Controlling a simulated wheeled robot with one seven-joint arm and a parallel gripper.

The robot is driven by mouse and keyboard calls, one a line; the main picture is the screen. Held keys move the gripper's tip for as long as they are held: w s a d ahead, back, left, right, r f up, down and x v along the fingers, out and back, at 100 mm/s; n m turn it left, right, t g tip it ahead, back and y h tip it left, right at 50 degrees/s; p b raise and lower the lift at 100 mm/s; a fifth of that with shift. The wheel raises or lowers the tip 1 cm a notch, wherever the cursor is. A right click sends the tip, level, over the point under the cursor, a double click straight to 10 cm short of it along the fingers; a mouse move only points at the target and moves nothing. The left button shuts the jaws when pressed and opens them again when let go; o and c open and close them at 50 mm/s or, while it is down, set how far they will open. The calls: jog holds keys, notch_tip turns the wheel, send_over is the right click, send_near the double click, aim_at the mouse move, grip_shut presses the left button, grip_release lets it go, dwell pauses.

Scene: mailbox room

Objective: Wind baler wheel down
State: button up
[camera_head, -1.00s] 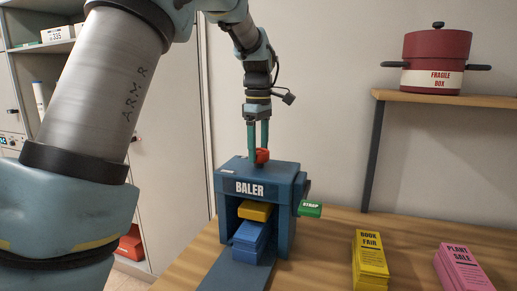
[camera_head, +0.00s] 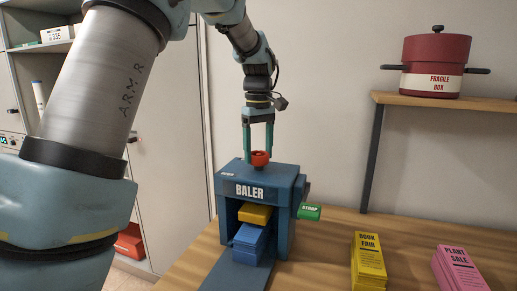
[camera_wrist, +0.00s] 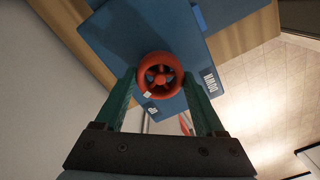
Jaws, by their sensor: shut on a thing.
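The red-orange baler wheel (camera_head: 260,159) sits on top of the blue baler (camera_head: 228,187). The wrist view shows the wheel's round rim and spokes (camera_wrist: 160,76). My gripper (camera_head: 259,152) points straight down and is shut on the wheel, with one green finger on each side of it; the fingers also show in the wrist view (camera_wrist: 160,84). Inside the baler's front opening, a yellow press block (camera_head: 255,214) is just above a blue stack (camera_head: 250,240). Whether block and stack touch is hard to tell.
A green STRAP tab (camera_head: 310,212) sticks out at the baler's right. Yellow BOOK FAIR (camera_head: 368,262) and pink PLANT SALE (camera_head: 456,268) stacks stand on the wooden table (camera_head: 330,245). A red FRAGILE BOX pot (camera_head: 437,62) is on a shelf (camera_head: 455,101) at right.

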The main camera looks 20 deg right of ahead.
jog(key=m+p, duration=0.1)
jog(key=m, duration=0.5)
jog(key=shift+r+m, duration=0.1)
jog(key=shift+m, duration=0.2)
jog(key=m+p, duration=0.1)
jog(key=m, duration=0.5)
jog(key=m+p, duration=0.1)
jog(key=m, duration=0.4)
jog(key=shift+d+m+p, duration=0.1)
jog(key=shift+m+p, duration=0.2)
jog(key=shift+p, duration=0.05)
jog(key=m+p, duration=0.2)
jog(key=m, duration=0.4)
jog(key=shift+m, duration=0.3)
jog(key=m+p, duration=0.2)
jog(key=m, duration=0.9)
jog(key=shift+m+p, duration=0.3)
jog(key=m, duration=1.2)
